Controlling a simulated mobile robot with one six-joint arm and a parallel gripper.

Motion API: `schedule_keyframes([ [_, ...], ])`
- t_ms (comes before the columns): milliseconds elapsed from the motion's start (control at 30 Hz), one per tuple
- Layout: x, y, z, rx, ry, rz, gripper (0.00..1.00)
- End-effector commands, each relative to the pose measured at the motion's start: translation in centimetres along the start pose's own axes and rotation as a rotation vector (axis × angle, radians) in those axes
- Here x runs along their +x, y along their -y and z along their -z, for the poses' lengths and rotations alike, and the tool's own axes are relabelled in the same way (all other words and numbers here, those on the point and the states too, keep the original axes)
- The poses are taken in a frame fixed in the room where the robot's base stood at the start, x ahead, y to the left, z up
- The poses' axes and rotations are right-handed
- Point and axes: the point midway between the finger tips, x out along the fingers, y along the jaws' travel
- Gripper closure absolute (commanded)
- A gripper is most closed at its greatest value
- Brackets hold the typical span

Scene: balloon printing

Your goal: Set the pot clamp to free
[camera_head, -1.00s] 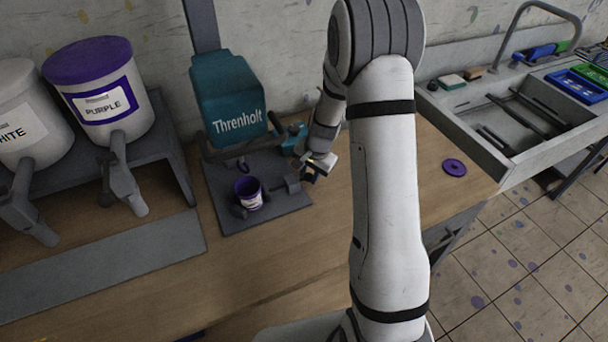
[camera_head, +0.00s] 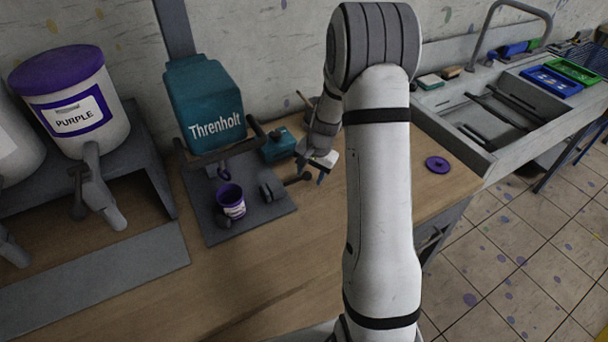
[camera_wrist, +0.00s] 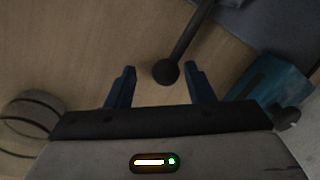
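The teal Threnholt machine (camera_head: 205,105) stands on a dark base plate (camera_head: 250,228). A small purple-rimmed pot (camera_head: 232,208) stands upright on the plate. The pot clamp (camera_head: 268,192) is right of the pot, with a visible gap between them. Its dark lever runs right and ends in a round knob (camera_head: 306,177). In the wrist view, the knob (camera_wrist: 165,72) appears between the fingertips, apart from both; I cannot tell its depth. My gripper (camera_head: 323,172) is just right of the knob; the wrist view shows it (camera_wrist: 160,78) open and empty.
A teal box (camera_head: 280,146) sits behind the lever, close to my gripper. A purple lid (camera_head: 438,165) lies on the bench at right, before the sink (camera_head: 490,125). The purple paint bucket (camera_head: 75,105) stands on a shelf at left. The front bench is clear.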

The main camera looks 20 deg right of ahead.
Motion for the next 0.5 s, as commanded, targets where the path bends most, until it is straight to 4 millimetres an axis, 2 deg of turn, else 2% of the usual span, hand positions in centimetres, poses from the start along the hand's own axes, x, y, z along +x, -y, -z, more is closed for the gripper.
schedule_keyframes([
  [267,-0.6,0.2,0.0,-0.001,-0.002,0.003,0.52],
  [500,-4.2,0.0,0.0,-0.001,-0.005,0.004,0.52],
])
